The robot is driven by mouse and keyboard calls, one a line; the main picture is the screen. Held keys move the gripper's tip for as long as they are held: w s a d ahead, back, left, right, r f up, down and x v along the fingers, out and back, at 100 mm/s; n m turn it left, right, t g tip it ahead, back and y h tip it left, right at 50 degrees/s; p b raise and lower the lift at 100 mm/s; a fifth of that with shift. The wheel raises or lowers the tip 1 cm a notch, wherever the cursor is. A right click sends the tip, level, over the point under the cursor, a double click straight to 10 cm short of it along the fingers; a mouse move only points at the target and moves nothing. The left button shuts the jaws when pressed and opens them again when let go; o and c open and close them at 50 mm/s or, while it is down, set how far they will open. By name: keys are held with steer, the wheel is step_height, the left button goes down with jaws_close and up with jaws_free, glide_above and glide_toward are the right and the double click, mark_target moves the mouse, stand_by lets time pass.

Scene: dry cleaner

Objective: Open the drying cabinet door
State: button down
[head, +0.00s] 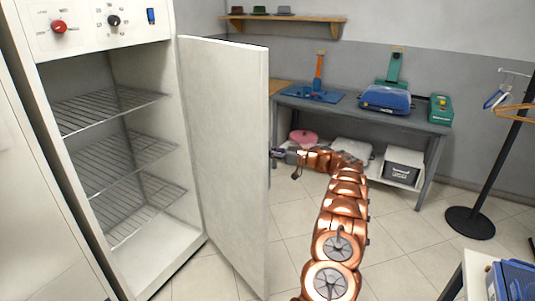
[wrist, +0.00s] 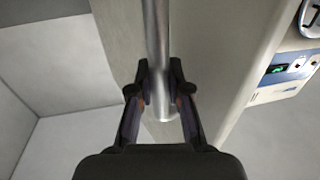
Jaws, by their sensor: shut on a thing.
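The white drying cabinet (head: 190,265) stands at the left in the head view. Its door (head: 222,150) is swung wide open, and the inside shows. The door's handle is hidden behind the door in the head view. In the wrist view the handle is a round metal bar (wrist: 156,30) running between my fingers. My gripper (wrist: 160,78) is shut on this bar. In the head view my gripper (head: 279,153) is at the door's far side, near its free edge, partly hidden by it.
Wire shelves (head: 110,105) fill the cabinet, with a red knob (head: 58,27) above. A grey workbench (head: 430,128) with tools stands behind my arm. A coat stand (head: 490,150) is at the right, and a blue box (head: 515,282) at the lower right. Tiled floor in between is clear.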

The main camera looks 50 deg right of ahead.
steer(key=shift+r, duration=0.15)
steer(key=c, duration=1.1)
jaws_free()
steer(key=shift+s+d, duration=0.1)
steer(key=shift+s, duration=0.05)
steer(key=v, duration=1.1)
steer(key=shift+s+d, duration=0.2)
steer(key=shift+s, duration=0.15)
